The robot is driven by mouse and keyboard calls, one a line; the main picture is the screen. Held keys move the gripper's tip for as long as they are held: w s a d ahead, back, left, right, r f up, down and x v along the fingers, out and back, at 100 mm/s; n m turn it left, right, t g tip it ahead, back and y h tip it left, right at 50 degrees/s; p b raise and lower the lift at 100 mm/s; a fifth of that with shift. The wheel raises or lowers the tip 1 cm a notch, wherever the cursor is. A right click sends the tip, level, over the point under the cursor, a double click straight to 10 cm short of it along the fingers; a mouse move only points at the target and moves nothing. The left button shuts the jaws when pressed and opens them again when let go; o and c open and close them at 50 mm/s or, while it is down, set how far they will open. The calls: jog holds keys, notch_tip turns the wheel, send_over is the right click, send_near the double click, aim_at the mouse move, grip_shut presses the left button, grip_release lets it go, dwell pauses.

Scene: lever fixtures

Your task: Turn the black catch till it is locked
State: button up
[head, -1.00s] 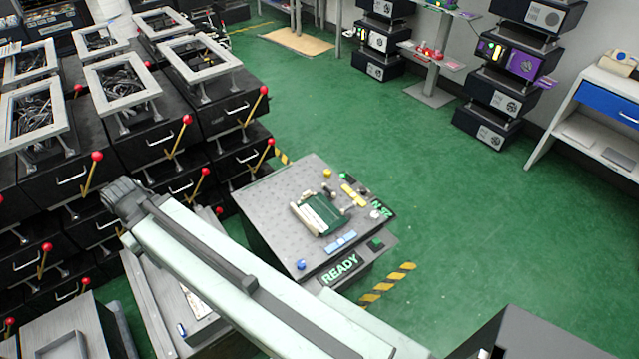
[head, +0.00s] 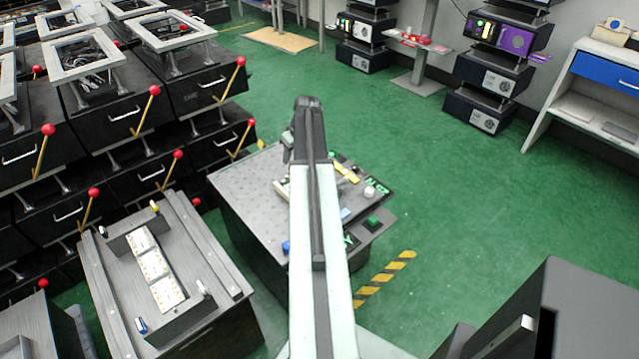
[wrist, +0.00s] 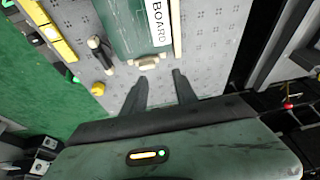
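A small black lever piece, which looks like the black catch (wrist: 96,43), stands beside the green board (wrist: 122,28) in the wrist view, on the grey dotted plate. Its pale end points down toward my gripper's side. I cannot tell whether it is locked. My gripper (wrist: 158,88) is open and empty, its two dark fingers above the plate, just short of a beige block (wrist: 147,62) at the board's edge. The catch lies to the left of the fingers, apart from them. In the head view my arm hides the catch and most of the board.
The grey bench (head: 245,190) carries a yellow block (head: 346,172), a white knob (head: 369,191) and a green button (head: 372,221). A fixture with white cards (head: 152,265) stands to the left. Black drawers with red-knobbed levers (head: 154,90) stand behind it.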

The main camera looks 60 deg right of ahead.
jog(key=s+d+f+b, duration=0.2)
jog(key=s+d+f, duration=0.1)
jog(key=s+d, duration=0.6)
jog(key=shift+h, duration=0.4)
jog(key=b+x, duration=0.2)
jog(key=w+b+x, duration=0.1)
jog(key=b+x, duration=0.1)
jog(key=x, duration=0.1)
jog(key=b+x, duration=0.3)
jog(key=shift+w+d+r, duration=0.1)
jog(key=shift+w+d, duration=0.1)
jog(key=shift+w, duration=0.2)
jog(key=shift+r+t, duration=0.15)
jog(key=shift+t, duration=0.15)
